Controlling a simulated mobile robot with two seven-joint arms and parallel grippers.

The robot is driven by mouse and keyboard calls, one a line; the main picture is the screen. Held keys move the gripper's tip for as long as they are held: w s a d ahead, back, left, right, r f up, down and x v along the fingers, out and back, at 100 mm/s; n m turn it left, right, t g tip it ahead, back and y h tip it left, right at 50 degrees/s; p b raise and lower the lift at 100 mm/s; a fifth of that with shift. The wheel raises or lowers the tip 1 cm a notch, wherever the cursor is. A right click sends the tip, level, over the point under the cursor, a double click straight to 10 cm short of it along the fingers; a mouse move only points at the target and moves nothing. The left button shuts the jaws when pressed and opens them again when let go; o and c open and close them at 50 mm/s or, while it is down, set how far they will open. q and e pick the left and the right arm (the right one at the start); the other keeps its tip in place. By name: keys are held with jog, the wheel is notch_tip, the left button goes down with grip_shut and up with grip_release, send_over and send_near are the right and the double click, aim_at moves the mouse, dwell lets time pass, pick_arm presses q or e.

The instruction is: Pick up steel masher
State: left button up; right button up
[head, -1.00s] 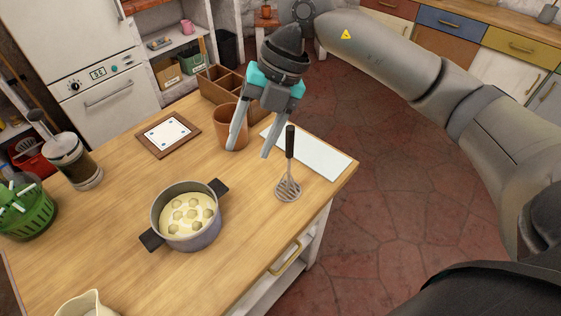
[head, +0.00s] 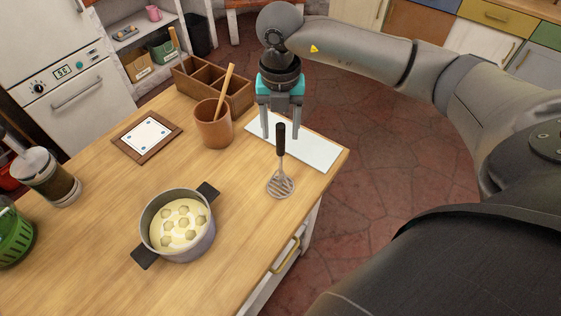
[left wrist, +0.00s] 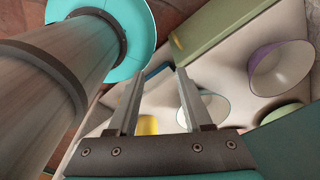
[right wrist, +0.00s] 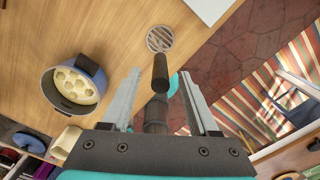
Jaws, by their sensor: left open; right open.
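The steel masher (head: 281,166) stands upright on the wooden counter, with its slotted steel head down and its dark handle up. It stands near the counter's right edge, to the right of the pot. My right gripper (head: 281,135) is open at the masher's handle in the head view. In the right wrist view the dark handle (right wrist: 160,75) shows between the spread fingers, with the round slotted head (right wrist: 160,39) beyond it. I cannot tell whether the fingers touch the handle. My left gripper (left wrist: 155,72) is open and empty in the left wrist view; it is out of the head view.
A grey pot (head: 180,249) with pale lumps in liquid stands left of the masher. A white board (head: 318,154) lies behind the masher. A brown crock (head: 213,130) with a wooden spoon and a wooden divided box (head: 240,92) stand farther back. The counter's front middle is clear.

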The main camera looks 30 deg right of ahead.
aim_at(280, 143)
jog(key=shift+f+p, duration=0.5)
jog(key=shift+f, duration=2.15)
jog(key=shift+w, duration=0.1)
grip_shut()
